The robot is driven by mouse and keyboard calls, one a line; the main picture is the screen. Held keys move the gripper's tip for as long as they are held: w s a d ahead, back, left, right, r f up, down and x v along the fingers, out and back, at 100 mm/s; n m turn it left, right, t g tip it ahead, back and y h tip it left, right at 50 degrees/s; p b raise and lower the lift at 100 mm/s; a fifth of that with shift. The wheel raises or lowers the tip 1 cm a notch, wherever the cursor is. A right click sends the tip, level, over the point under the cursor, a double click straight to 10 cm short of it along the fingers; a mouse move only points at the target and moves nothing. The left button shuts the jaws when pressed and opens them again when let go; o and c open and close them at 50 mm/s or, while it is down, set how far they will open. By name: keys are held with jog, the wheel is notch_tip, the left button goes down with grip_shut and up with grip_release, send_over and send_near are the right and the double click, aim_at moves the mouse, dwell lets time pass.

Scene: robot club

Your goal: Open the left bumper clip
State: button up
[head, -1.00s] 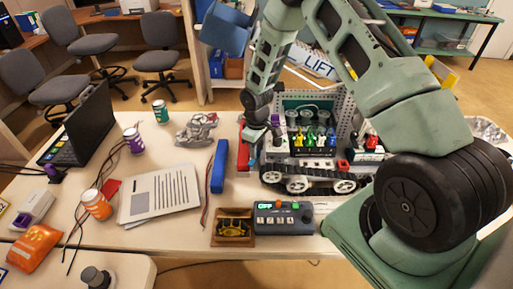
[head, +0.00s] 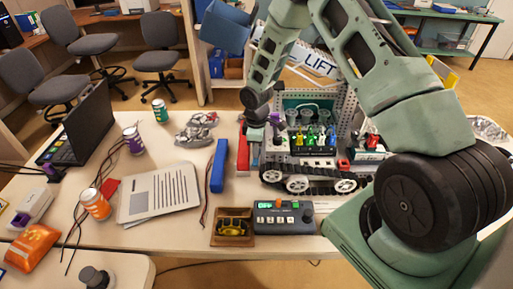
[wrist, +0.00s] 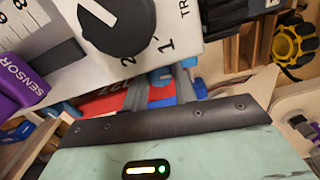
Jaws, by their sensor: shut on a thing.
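In the wrist view my gripper (wrist: 163,92) has its two grey fingers close together around a small blue piece (wrist: 163,77). It is shut on this piece, which appears to be the bumper clip, though the palm hides much of it. A red panel (wrist: 108,103) lies beside the fingers, and more blue parts show to their right. In the head view the tracked robot (head: 310,180) stands on the table, with a red bar (head: 243,155) along its left side. My wrist is above that left side, and the fingertips are hard to make out there.
A black dial (wrist: 118,25) and a purple sensor plug (wrist: 20,88) are close to my gripper. A blue bar (head: 218,165), a control box (head: 284,217) and a wooden tray (head: 233,240) lie nearby. Papers (head: 158,193) and a laptop (head: 85,130) are further left.

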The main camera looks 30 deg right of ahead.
jog(key=shift+n, duration=0.6)
jog(key=o, duration=0.7)
jog(key=shift+r, duration=0.1)
notch_tip(320, 180, up, 17)
jog(key=b, duration=0.3)
jog(key=shift+r, duration=0.15)
